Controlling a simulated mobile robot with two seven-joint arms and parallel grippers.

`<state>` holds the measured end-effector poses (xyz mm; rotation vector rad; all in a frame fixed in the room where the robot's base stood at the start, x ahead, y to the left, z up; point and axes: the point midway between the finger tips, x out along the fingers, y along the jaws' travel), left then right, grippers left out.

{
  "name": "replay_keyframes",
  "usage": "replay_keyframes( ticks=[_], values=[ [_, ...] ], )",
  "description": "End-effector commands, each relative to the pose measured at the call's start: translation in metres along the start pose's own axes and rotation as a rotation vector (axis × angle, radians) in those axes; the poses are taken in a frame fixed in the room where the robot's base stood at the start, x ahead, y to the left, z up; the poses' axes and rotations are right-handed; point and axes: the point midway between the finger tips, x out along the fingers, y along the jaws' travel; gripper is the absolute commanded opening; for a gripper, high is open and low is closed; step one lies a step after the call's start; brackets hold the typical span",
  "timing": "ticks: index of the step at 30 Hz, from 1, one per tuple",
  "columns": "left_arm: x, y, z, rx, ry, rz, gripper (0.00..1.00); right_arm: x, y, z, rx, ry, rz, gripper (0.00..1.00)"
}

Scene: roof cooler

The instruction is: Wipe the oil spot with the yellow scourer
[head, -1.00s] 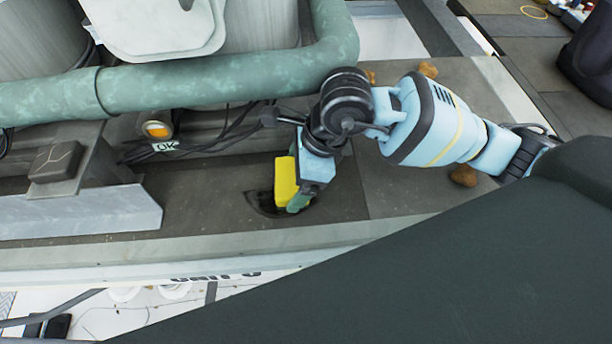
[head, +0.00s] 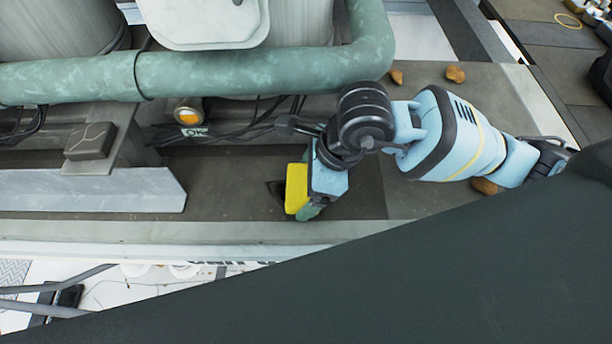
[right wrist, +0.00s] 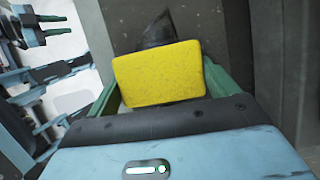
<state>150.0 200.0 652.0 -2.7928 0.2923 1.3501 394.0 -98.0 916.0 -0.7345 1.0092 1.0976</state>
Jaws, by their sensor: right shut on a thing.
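The yellow scourer (head: 297,190) is held in my right gripper (head: 309,208), whose green fingers are on either side of it in the right wrist view. There the scourer (right wrist: 158,75) shows its broad face. The dark oil spot (head: 277,190) is on the grey ledge, at the scourer's left edge in the head view. It also shows beyond the scourer's top edge in the right wrist view (right wrist: 155,33). The scourer and gripper hide the rest of it. I cannot tell whether the scourer presses on the surface.
A thick green pipe (head: 230,72) runs behind the ledge. Black cables (head: 235,132) and an amber lamp (head: 187,110) sit below it. A metal angle plate (head: 90,190) stands to the left. Brown lumps (head: 455,74) lie to the right. The ledge drops off in front.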

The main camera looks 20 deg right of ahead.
Motion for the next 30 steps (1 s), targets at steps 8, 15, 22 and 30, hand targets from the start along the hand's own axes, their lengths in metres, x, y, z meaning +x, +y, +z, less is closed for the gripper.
replay_keyframes(
  ticks=[8,15,22,30],
  values=[
    [-0.002,0.000,-0.008,0.002,0.012,-0.001,0.27,0.001,0.018,-0.002,-0.002,0.002,0.002,0.68],
    [-0.004,0.000,-0.014,0.001,0.022,-0.002,0.27,0.003,0.036,-0.004,-0.002,0.006,0.006,0.68],
    [-0.004,0.001,-0.013,-0.001,0.021,-0.002,0.27,0.005,0.040,-0.005,-0.001,0.009,0.010,0.68],
    [-0.005,0.000,-0.016,0.000,0.025,-0.002,0.27,0.010,0.040,0.009,0.000,0.007,0.012,0.65]
  ],
)
